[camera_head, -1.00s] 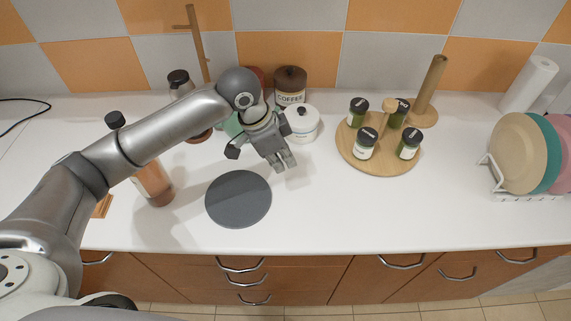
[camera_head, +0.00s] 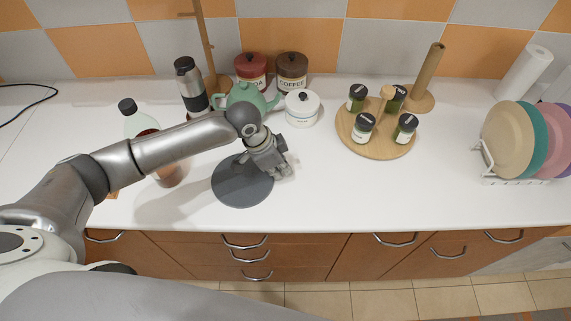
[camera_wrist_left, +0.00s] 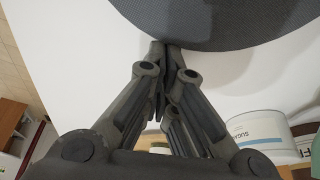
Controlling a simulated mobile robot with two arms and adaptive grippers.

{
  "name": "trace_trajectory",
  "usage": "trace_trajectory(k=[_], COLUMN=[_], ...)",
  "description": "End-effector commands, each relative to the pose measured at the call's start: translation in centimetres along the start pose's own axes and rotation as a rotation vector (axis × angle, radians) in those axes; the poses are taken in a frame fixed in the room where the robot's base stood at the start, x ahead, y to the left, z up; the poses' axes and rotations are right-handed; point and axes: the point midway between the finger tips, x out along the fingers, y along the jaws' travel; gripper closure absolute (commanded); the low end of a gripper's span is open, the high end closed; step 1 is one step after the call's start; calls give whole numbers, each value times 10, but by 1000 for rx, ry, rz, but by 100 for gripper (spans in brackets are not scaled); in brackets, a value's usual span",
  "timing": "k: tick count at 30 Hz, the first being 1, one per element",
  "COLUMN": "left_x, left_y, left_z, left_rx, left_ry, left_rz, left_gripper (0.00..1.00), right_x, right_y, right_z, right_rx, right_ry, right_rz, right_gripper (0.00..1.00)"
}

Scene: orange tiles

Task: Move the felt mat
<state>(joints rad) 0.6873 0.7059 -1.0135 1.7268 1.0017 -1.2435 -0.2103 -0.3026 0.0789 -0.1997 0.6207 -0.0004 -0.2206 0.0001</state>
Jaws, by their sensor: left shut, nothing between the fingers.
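The felt mat (camera_head: 240,186) is a dark grey round disc lying flat on the white counter, left of the middle in the head view. It also fills the top of the left wrist view (camera_wrist_left: 225,18). My left gripper (camera_head: 281,174) is low over the counter at the mat's right edge. In the wrist view its fingertips (camera_wrist_left: 160,50) are together at the mat's rim, with nothing seen between them. I cannot tell whether they touch the mat. The gripper and forearm hide part of the mat's upper right edge. My right gripper is not in view.
Behind the gripper stand a green teapot (camera_head: 246,99), a white sugar jar (camera_head: 302,108), and cocoa (camera_head: 251,70) and coffee (camera_head: 292,69) jars. A bottle (camera_head: 141,124) is left. A round spice tray (camera_head: 377,147) is right. The counter between mat and plate rack (camera_head: 517,181) is clear.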

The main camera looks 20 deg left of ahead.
Motion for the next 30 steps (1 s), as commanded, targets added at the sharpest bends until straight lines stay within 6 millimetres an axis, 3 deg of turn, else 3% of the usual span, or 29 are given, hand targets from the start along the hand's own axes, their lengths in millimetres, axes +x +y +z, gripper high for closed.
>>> trace_trajectory(k=[8, 18, 30], left_x=[-1, -9, -9], left_y=[0, 0, 1], left_z=[1, 24, 20], left_rx=[0, -1, -2], left_ry=[0, -2, 0], left_rz=[0, 1, 1], left_gripper=[100, 100, 100], right_x=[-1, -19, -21], right_y=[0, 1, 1], right_z=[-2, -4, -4], right_rx=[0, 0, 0], right_ry=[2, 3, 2], right_rz=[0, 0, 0], right_gripper=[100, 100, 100])
